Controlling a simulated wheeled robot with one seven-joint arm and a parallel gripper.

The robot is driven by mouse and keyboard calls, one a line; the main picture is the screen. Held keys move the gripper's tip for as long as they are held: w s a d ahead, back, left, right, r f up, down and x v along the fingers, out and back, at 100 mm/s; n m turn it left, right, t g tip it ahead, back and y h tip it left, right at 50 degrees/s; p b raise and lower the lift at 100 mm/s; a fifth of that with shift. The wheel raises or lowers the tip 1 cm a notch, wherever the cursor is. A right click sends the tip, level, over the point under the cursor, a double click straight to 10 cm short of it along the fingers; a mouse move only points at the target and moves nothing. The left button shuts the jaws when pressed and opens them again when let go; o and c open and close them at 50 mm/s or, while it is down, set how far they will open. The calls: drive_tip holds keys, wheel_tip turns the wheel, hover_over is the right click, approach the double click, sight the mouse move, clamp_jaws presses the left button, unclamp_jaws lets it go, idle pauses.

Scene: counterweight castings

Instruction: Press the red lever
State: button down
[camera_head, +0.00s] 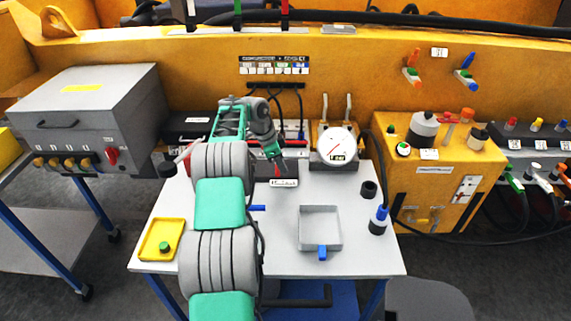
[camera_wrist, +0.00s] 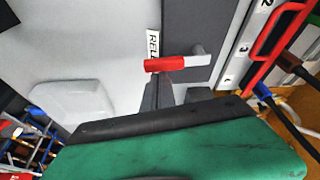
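The red lever (camera_wrist: 165,64) shows in the wrist view as a short red handle with a pale grey end, beside a white label reading "REL…" and a dark grey panel. In the head view a small red piece (camera_head: 277,171) shows at my gripper's tip, just above the white label plate (camera_head: 284,183). My gripper (camera_wrist: 160,88) has its narrow dark fingers close together, with nothing seen between them. The fingertips are very near the red handle; I cannot tell whether they touch it. My arm hides part of the table in the head view.
The table (camera_head: 350,262) holds a grey tray (camera_head: 305,238), a yellow tray (camera_head: 150,252), a dial gauge (camera_head: 338,147) and a blue-topped bottle (camera_head: 378,222). A grey box (camera_head: 95,100) stands at left, a yellow cabinet (camera_head: 424,185) at right. Cables hang behind the gripper.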

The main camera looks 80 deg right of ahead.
drive_tip(key=shift+w+a+f, duration=0.1)
drive_tip(key=shift+w+a, duration=0.1)
drive_tip(key=shift+w, duration=0.1)
idle(0.4)
drive_tip(key=s+d+r, duration=0.1)
drive_tip(key=s, duration=0.3)
drive_tip(key=d+p+v, duration=0.1)
drive_tip(key=p+v, duration=0.3)
drive_tip(key=v, duration=0.5)
drive_tip(key=shift+w+a+p, duration=0.2)
drive_tip(key=shift+p, duration=0.15)
drive_tip(key=shift+w+r, duration=0.1)
